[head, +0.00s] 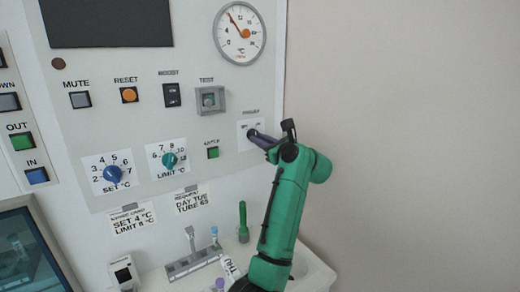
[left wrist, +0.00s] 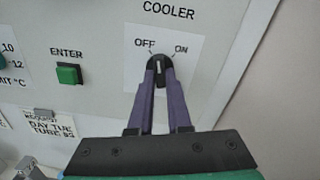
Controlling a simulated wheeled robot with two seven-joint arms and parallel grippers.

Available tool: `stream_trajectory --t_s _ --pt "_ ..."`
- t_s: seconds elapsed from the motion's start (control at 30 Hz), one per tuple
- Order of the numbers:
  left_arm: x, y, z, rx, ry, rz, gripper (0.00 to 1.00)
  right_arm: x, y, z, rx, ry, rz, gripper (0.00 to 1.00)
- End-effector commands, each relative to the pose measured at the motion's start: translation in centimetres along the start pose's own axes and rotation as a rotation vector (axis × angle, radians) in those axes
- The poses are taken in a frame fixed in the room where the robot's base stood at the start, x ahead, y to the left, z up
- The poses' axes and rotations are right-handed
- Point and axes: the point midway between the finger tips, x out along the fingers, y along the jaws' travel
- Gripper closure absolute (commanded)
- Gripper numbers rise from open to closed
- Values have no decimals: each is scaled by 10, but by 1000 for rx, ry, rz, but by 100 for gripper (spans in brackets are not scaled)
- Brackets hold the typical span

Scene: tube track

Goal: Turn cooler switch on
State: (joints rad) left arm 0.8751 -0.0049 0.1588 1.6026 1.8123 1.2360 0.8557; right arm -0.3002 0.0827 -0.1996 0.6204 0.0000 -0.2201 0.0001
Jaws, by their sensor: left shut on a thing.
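The cooler switch (left wrist: 159,63) is a small black rotary knob with a white pointer line, on a white plate (left wrist: 135,55) marked COOLER, OFF on the left and ON on the right. In the left wrist view the pointer stands roughly upright between the two words. My left gripper (left wrist: 160,78) has its two purple fingers shut on the knob, one on each side. In the head view the left gripper (head: 255,135) reaches the switch plate (head: 244,128) at the panel's right side and hides most of the knob. My right gripper is not in view.
A green ENTER button (left wrist: 68,74) sits left of the switch. The panel also bears a blue dial (head: 110,173), a teal dial (head: 169,160), a covered TEST button (head: 209,100) and a round gauge (head: 240,33). Tubes stand below. Right of the panel is bare wall.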

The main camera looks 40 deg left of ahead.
Motion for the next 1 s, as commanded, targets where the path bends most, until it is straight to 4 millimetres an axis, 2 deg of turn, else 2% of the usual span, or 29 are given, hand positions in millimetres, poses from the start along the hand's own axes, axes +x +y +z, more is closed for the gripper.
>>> stream_trajectory --t_s 0.37,0.7,1.0 --pt "-1 0 0 358 8 -1 100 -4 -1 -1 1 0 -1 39" --pt "-1 0 2 671 4 -2 100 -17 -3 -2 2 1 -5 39" --pt "-1 1 3 870 4 -2 100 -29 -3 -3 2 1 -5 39"
